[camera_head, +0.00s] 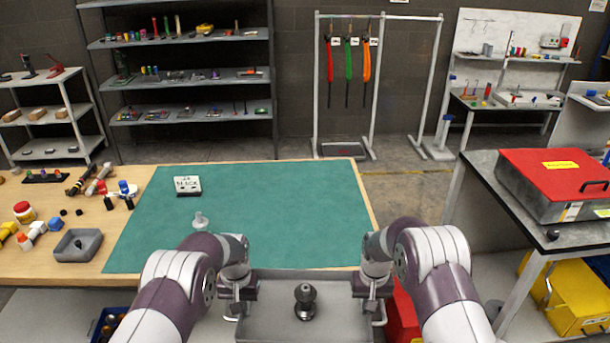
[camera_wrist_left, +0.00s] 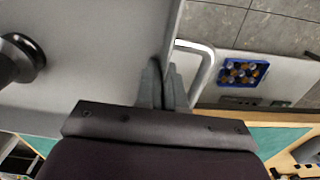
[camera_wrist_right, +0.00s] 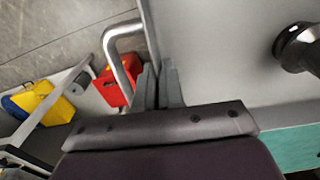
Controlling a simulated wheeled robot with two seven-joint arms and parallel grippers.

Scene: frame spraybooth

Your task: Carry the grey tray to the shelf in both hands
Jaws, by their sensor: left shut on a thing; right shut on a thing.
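The grey tray (camera_head: 270,318) is held in front of me at the near edge of the workbench, low in the head view. A dark knob-shaped object (camera_head: 305,300) stands in it. My left gripper (camera_head: 238,308) is shut on the tray's left side; in the left wrist view its fingers (camera_wrist_left: 165,88) pinch the rim beside the metal handle (camera_wrist_left: 205,62). My right gripper (camera_head: 372,306) is shut on the tray's right side; in the right wrist view its fingers (camera_wrist_right: 158,88) pinch the rim beside the other handle (camera_wrist_right: 118,55). Several shelves are in view, including a tall grey shelf (camera_head: 190,80) at the back.
The workbench with a green mat (camera_head: 270,205) lies ahead, with a sign (camera_head: 187,186) and a small pale fitting (camera_head: 201,220) on it. A low shelf (camera_head: 50,115) stands at far left. A table with a red case (camera_head: 555,170) stands at right. Floor shows beyond the bench.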

